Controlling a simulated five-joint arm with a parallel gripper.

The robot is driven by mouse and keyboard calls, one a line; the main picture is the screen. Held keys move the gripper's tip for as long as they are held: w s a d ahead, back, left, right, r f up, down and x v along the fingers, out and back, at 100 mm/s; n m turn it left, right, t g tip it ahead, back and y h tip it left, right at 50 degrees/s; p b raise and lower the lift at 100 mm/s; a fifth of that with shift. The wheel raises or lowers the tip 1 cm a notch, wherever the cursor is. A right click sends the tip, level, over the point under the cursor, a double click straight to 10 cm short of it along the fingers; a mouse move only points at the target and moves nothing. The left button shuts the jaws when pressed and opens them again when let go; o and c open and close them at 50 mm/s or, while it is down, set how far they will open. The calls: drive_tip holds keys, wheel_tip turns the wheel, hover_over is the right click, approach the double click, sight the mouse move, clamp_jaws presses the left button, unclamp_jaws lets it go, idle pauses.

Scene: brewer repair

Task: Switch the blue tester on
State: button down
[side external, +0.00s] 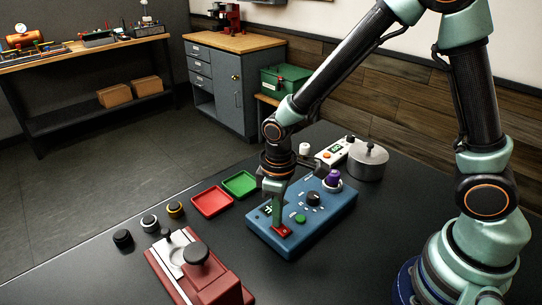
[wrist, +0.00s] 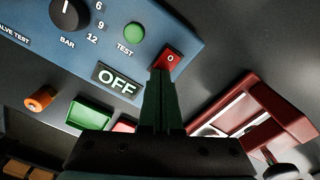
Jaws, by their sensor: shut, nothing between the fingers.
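The blue tester (side external: 325,226) lies on the dark table below my gripper (side external: 280,224). It also shows in the wrist view (wrist: 175,22), where its display reads OFF (wrist: 116,80). Its red switch (wrist: 169,59) shows a white 0 on the visible face. My gripper (wrist: 161,76) is shut and empty, pointing down, with its fingertips right at the near edge of the red switch. I cannot tell whether they touch it. In the side view the tips partly cover the switch (side external: 283,232). A green TEST button (wrist: 134,33) and a black BAR knob (wrist: 66,13) sit beside it.
A purple-topped part (side external: 333,178) stands on the tester's far side. A metal pot (side external: 368,163) is behind it. Red (side external: 211,201) and green (side external: 240,184) trays lie left. A dark red press-like unit (side external: 205,285) and several ringed parts (side external: 149,222) are front left.

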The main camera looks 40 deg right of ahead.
drive_tip(key=shift+f, duration=0.2)
drive_tip(key=shift+r, duration=3.45)
drive_tip(key=shift+r, duration=0.1)
drive_tip(key=s+d+r+m+t, duration=0.5)
drive_tip(key=d+r, duration=0.5)
drive_tip(key=r, duration=0.3)
drive_tip(key=shift+d+m+t, duration=0.25)
drive_tip(key=shift+m+t, duration=0.05)
drive_tip(key=shift+m, duration=0.2)
